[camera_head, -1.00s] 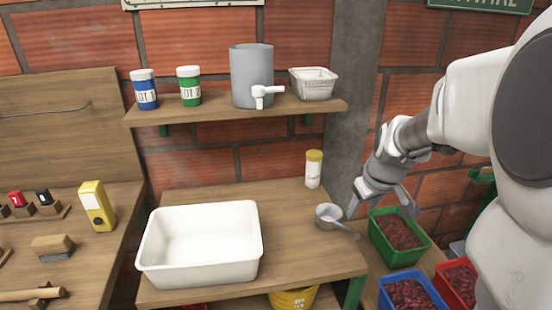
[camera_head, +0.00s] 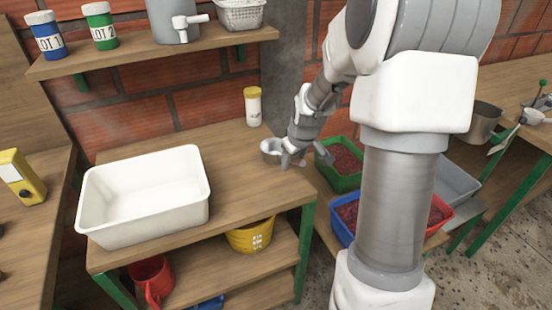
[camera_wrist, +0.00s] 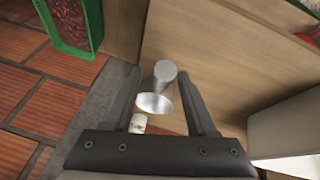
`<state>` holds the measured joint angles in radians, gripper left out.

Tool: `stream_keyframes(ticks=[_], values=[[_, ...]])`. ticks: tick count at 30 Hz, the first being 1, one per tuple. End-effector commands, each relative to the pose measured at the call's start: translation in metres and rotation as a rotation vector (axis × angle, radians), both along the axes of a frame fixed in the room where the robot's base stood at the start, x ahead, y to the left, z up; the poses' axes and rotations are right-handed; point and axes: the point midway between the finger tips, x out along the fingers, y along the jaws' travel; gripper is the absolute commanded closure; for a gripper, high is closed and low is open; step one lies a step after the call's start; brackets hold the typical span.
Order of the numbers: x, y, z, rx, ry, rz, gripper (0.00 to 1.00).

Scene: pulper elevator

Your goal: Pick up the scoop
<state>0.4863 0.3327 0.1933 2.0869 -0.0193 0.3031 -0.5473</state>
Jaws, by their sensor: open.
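The small grey metal scoop (camera_head: 271,147) rests near the right edge of the wooden table (camera_head: 240,195). My gripper (camera_head: 306,157) is low over that edge, just right of the scoop's bowl, pointing down with its fingers apart. In the wrist view the scoop (camera_wrist: 164,70) appears between the two open fingers of my gripper (camera_wrist: 159,75), with space on both sides. The fingers partly hide the scoop's handle in the head view. I cannot tell whether either finger touches it.
A yellow-capped jar (camera_head: 253,108) stands behind the scoop. A large white tub (camera_head: 146,222) fills the table's left part. A green bin (camera_head: 346,182) of dark red contents sits lower right. The shelf (camera_head: 150,52) above holds LOT jars, a grey container and a white basket.

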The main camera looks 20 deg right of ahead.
Motion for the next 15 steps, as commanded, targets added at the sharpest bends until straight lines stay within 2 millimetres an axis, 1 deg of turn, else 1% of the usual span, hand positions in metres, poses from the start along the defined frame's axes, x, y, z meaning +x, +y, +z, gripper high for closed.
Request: stream_keyframes(ticks=[1,6,9,15], values=[[0.002,0.0,-0.013,0.002,0.004,0.002,0.43],[0.011,-0.001,-0.032,0.001,0.002,0.0,0.43],[0.013,-0.002,-0.035,0.0,0.002,0.0,0.43],[0.013,-0.002,-0.035,0.0,0.001,-0.001,0.43]])
